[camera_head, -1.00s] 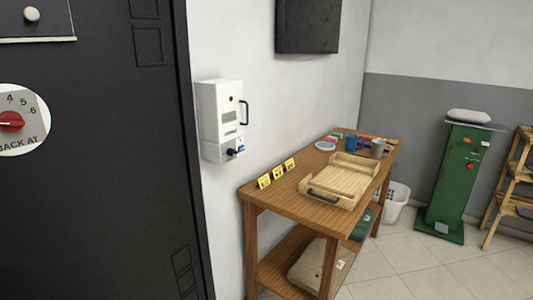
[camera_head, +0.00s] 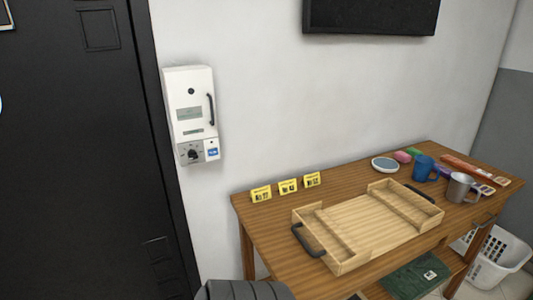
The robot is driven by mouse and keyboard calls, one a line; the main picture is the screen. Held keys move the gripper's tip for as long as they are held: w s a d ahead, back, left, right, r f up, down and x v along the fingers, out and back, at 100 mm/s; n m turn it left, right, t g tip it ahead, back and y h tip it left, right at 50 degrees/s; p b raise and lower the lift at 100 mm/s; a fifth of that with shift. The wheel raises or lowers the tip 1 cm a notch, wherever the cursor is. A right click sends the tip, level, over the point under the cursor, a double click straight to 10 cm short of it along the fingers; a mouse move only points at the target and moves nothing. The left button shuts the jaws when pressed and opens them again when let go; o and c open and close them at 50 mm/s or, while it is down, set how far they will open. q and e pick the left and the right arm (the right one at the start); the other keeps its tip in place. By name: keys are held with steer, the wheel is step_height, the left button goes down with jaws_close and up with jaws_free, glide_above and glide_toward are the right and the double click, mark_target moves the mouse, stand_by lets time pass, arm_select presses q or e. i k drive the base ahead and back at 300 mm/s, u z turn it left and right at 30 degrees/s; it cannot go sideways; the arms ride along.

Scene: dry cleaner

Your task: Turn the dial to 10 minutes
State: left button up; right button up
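A white wall box (camera_head: 188,100) hangs on the wall just right of the black door. It has a dark handle on its right side and a small display panel in its middle. A black dial (camera_head: 193,154) sits on the grey panel at its lower left, beside a small blue and white label (camera_head: 213,152). The marks around the dial are too small to read, so its setting cannot be told. Neither of my grippers is in view.
A wooden table (camera_head: 270,225) stands right of the box, below it. It carries a wooden tray (camera_head: 345,262), several yellow cards (camera_head: 288,187), a blue mug (camera_head: 424,168) and a metal mug (camera_head: 460,187). A white basket (camera_head: 500,262) stands at right. The wall around the box is clear.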

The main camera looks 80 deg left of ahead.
mark_target(192, 154)
steer(key=i, duration=1.05)
steer(key=u, duration=2.8)
steer(key=i, duration=0.5)
steer(key=u, duration=0.05)
